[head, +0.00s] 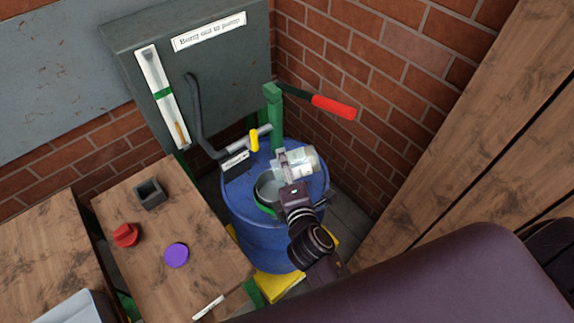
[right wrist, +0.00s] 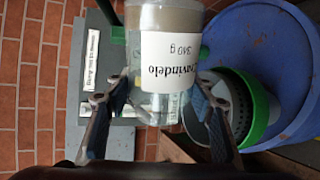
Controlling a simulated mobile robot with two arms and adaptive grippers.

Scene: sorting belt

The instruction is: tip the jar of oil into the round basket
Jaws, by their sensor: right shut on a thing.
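The jar of oil (head: 304,159) is clear with a white label. In the head view it lies tilted, nearly on its side, above the blue drum. The right wrist view shows the jar (right wrist: 168,57) with its printed label between the fingers. My right gripper (head: 289,174) is shut on it; the fingers also show in the wrist view (right wrist: 163,100). The round basket (head: 266,188), grey inside with a green rim, sits on the drum just left of and below the jar, partly hidden by my gripper. The basket's green rim (right wrist: 262,112) shows right of the jar. My left gripper is out of view.
The blue drum (head: 255,235) stands in the brick corner. A green post with a red handle (head: 333,106) rises behind it. The wooden table (head: 205,285) at left holds a dark square cup (head: 150,193), a red piece (head: 126,234) and a purple disc (head: 176,255).

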